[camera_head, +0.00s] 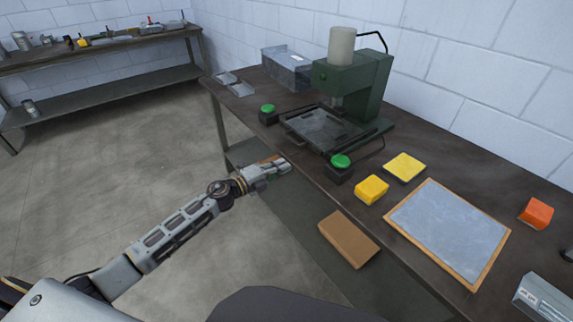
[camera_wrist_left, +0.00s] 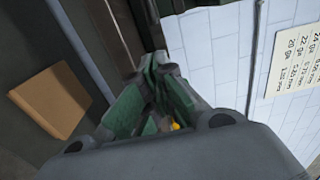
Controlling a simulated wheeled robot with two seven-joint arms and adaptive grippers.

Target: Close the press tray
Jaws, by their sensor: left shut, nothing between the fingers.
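The green press (camera_head: 352,85) stands on the workbench against the wall, with a pale cylinder on top. Its dark press tray (camera_head: 325,128) sticks out from the press toward the bench's front edge. Green buttons on dark boxes flank the tray, one at its left (camera_head: 267,109) and one at its right front (camera_head: 341,161). My left gripper (camera_head: 284,167) is shut and empty, in front of the bench's front edge and nearer the camera than the tray. Its green fingers also show in the left wrist view (camera_wrist_left: 158,62). My right gripper is out of view.
Yellow blocks (camera_head: 372,189), a wood-framed grey panel (camera_head: 448,229) and an orange block (camera_head: 537,212) lie on the bench to the right. A brown box (camera_head: 348,239) is below the front edge. A metal box (camera_head: 288,68) stands left of the press. Open floor lies at the left.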

